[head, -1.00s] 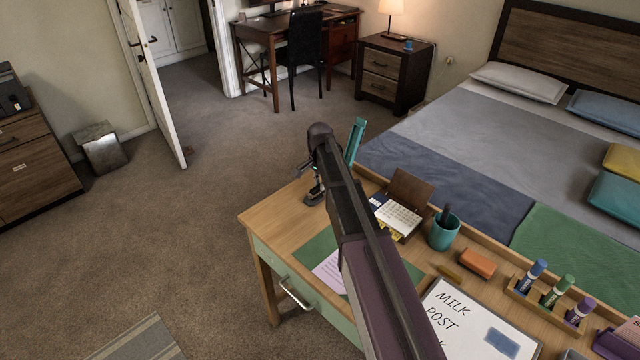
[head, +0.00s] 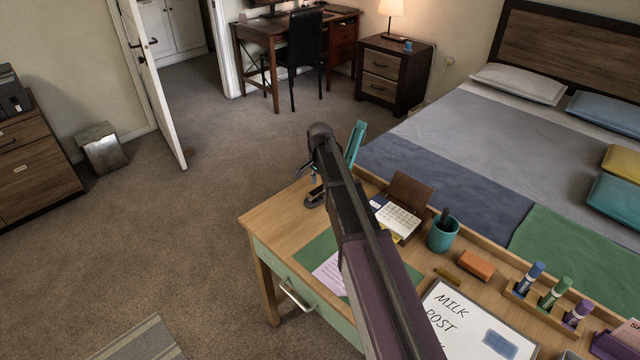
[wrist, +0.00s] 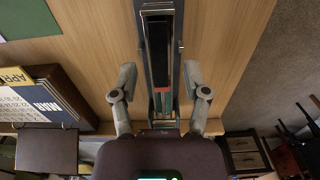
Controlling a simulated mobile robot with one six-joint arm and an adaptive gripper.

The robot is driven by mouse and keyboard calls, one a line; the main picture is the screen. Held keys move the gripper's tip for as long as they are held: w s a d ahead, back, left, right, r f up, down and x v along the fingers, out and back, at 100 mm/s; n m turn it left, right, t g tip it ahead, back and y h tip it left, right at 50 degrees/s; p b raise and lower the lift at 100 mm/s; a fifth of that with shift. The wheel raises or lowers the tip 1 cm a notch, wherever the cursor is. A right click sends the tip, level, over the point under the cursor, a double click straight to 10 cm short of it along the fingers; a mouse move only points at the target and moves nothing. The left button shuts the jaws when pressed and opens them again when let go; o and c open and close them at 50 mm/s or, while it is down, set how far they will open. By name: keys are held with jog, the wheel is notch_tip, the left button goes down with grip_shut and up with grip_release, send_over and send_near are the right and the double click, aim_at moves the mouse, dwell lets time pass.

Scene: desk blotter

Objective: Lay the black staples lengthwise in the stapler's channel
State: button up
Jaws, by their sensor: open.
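The stapler stands open on the desk. Its raised teal lid (head: 355,142) and dark base (head: 315,200) show beside my arm in the head view. In the wrist view its metal channel (wrist: 178,25) runs up the picture. The black staples (wrist: 158,42) form a dark strip that appears to lie lengthwise between the channel's bright walls, with a small red part (wrist: 162,88) near their lower end. My gripper (wrist: 159,72) is open, one finger on each side of the stapler, with gaps between the fingers and the staples. In the head view my arm hides most of the stapler.
A desk calendar (head: 398,218), a teal pen cup (head: 443,232), an orange eraser (head: 477,263), a marker rack (head: 545,308) and a whiteboard (head: 470,325) stand or lie to the right. The green blotter (head: 318,250) is partly behind my arm. Bare desk lies left of the stapler.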

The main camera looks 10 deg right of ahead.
aim_at(319, 187)
jog(key=shift+r+p, duration=3.4)
jog(key=shift+r, duration=0.25)
jog(key=s+r+n+p, duration=0.3)
jog(key=s+n, duration=0.8)
jog(key=s, duration=1.5)
jog(key=shift+s+r, duration=0.15)
jog(key=shift+s, duration=0.15)
jog(key=shift+d, duration=0.1)
jog(key=shift+c, duration=0.2)
